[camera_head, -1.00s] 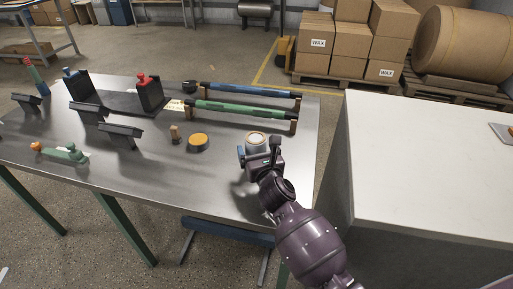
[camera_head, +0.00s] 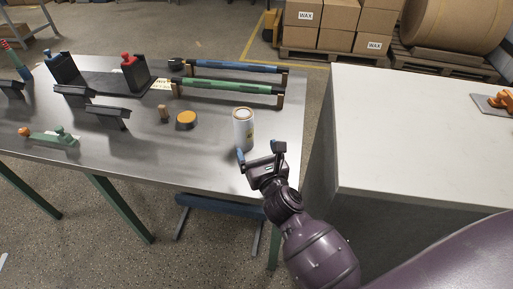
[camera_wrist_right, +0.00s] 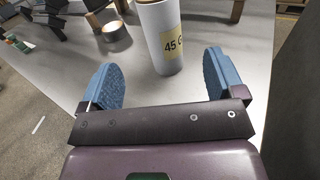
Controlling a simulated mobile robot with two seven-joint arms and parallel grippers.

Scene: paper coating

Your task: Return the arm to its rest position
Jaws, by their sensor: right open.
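My right gripper (camera_head: 261,157) is open and empty near the front right edge of the metal table (camera_head: 215,170). In the right wrist view its two blue-padded fingers (camera_wrist_right: 160,82) stand wide apart with nothing between the tips. A white roll (camera_head: 243,130) with a yellow label stands upright on the table just beyond the fingers, apart from them. It also shows in the right wrist view (camera_wrist_right: 160,40), where the label reads "45 G" and is partly cut off. My left gripper is not in view.
A green bar (camera_head: 228,87) and a blue bar (camera_head: 235,67) lie behind. A green tool (camera_head: 50,137) lies at front left. A white-topped counter (camera_head: 410,130) stands right.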

